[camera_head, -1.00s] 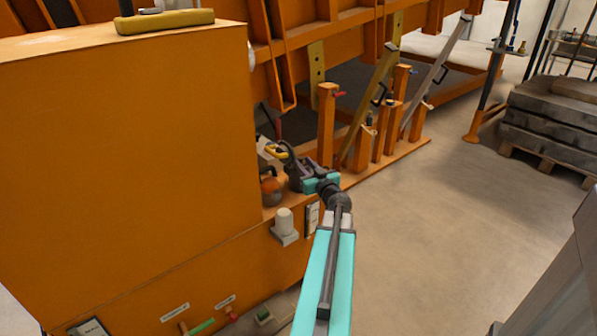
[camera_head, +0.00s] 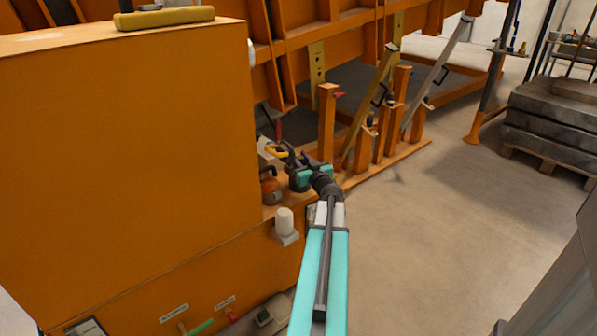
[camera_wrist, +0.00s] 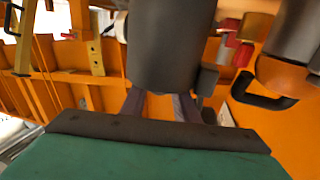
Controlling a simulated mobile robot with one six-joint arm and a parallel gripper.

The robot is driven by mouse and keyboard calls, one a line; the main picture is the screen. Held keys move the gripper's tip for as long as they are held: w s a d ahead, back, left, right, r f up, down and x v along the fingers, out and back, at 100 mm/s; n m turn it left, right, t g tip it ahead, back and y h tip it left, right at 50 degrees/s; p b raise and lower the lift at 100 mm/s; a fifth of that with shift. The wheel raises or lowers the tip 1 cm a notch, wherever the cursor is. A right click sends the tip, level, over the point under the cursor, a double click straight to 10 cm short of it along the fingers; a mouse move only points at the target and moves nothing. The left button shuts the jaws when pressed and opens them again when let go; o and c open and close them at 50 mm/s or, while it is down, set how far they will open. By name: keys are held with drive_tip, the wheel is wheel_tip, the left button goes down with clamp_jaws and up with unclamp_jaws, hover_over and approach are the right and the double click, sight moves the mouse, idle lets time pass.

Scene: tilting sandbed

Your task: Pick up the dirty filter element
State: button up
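A dark grey cylinder (camera_wrist: 172,42), which looks like the dirty filter element, fills the upper middle of the wrist view. It stands straight in front of my gripper, whose two purplish fingers (camera_wrist: 160,106) run up to its lower edge. The fingertips are hidden by the cylinder, so I cannot tell whether they grip it or only lie around it. In the head view my gripper (camera_head: 291,166) is at the recess beside the orange cabinet, close to dark parts and a yellow piece (camera_head: 277,152). The filter is not clearly distinguishable there.
The large orange cabinet (camera_head: 130,140) stands left of my arm. A white cylinder (camera_head: 285,222) sits on a bracket below my gripper. Orange posts (camera_head: 326,125) rise to the right. In the wrist view, a grey body with a black handle (camera_wrist: 262,92) is close on the right.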

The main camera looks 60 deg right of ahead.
drive_tip(key=shift+c, duration=0.5)
clamp_jaws()
drive_tip(key=shift+r, duration=0.15)
wheel_tip(320, 180, up, 10)
drive_tip(key=p, duration=0.3)
drive_tip(key=shift+p, duration=0.4)
